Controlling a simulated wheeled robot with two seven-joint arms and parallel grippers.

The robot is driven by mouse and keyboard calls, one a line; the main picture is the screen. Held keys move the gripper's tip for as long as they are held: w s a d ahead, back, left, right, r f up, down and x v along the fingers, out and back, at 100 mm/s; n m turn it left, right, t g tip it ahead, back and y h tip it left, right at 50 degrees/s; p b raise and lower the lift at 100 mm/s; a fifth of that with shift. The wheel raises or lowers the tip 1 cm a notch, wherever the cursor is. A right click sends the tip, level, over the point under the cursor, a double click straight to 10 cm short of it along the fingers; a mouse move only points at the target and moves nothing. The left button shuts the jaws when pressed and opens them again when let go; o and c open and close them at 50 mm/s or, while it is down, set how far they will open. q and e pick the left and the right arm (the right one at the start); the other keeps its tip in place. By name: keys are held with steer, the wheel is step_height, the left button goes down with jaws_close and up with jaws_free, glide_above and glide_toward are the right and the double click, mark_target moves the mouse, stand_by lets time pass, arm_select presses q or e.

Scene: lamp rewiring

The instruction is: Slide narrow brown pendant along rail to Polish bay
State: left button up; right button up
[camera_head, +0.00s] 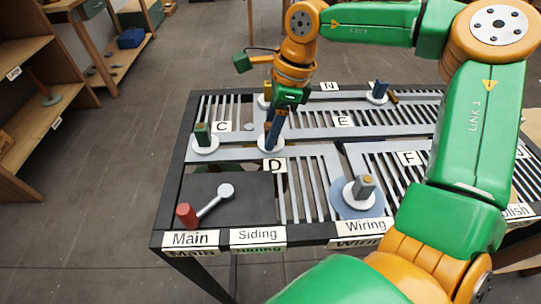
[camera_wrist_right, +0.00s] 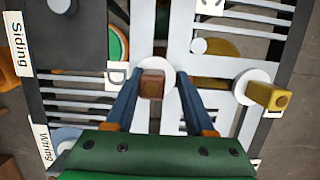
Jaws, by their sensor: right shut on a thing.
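The narrow brown pendant (camera_wrist_right: 152,84) shows in the right wrist view as a square brown post on a round white disc, between the two blue fingers. My right gripper (camera_head: 273,130) comes down onto it from above and is shut on it, in the rail area just above the D sign; in the head view the fingers hide most of the post, and the white disc (camera_head: 270,142) shows below. The Polish label (camera_head: 516,211) is at the right front edge, partly hidden by my right arm. My left gripper is not in view.
A red-handled lever (camera_head: 187,214) is at the front left. My arm covers the table's right side.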

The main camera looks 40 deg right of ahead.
steer(key=shift+w+d, duration=0.1)
jaws_close()
steer(key=o, duration=1)
jaws_free()
steer(key=shift+w, duration=0.1)
